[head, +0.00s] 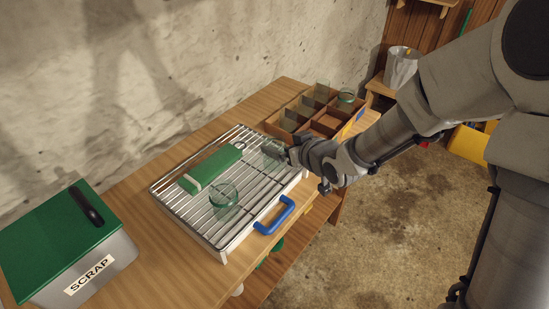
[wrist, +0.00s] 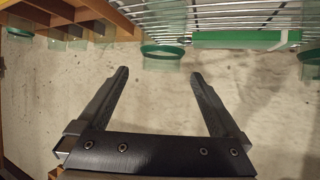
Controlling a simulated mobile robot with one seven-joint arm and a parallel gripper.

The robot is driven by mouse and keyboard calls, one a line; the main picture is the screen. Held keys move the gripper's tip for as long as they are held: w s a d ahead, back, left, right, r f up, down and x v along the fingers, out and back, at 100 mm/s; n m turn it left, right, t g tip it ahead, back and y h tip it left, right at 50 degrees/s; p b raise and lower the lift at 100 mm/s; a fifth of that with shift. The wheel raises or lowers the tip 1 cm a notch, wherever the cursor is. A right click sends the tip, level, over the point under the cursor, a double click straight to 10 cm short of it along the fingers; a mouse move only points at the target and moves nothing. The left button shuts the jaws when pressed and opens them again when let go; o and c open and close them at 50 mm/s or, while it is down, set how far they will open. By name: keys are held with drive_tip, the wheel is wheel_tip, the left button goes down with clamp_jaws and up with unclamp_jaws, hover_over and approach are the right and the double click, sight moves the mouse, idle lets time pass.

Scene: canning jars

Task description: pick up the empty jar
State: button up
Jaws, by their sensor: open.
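A clear glass jar with a green band (wrist: 162,60) is on the wire rack (head: 178,222), just beyond my fingertips in the wrist view. In the head view this jar (head: 272,149) is partly hidden by my gripper (head: 286,153). My gripper (wrist: 160,74) is open, with the jar lined up between its two fingers and no contact visible. A second green-banded jar (head: 223,196) stands nearer on the rack; a jar also shows at the right edge of the wrist view (wrist: 310,62). I see no contents in the jar ahead, but its inside is not clear.
A long green block (head: 211,168) lies on the rack, close to the jar ahead. A divided wooden crate (head: 296,103) with several glass jars stands beyond the rack. A green-lidded SCRAP bin (head: 78,250) stands at the left. The rack has a blue handle (head: 275,217). The wall is behind.

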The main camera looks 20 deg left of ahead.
sight(269, 138)
drive_tip(key=x, duration=0.8)
drive_tip(key=shift+w+a, duration=0.1)
drive_tip(key=shift+a, duration=0.1)
drive_tip(key=shift+c, duration=0.2)
drive_tip(key=c, duration=1.5)
drive_tip(key=shift+o, duration=0.2)
drive_tip(key=shift+r, duration=0.1)
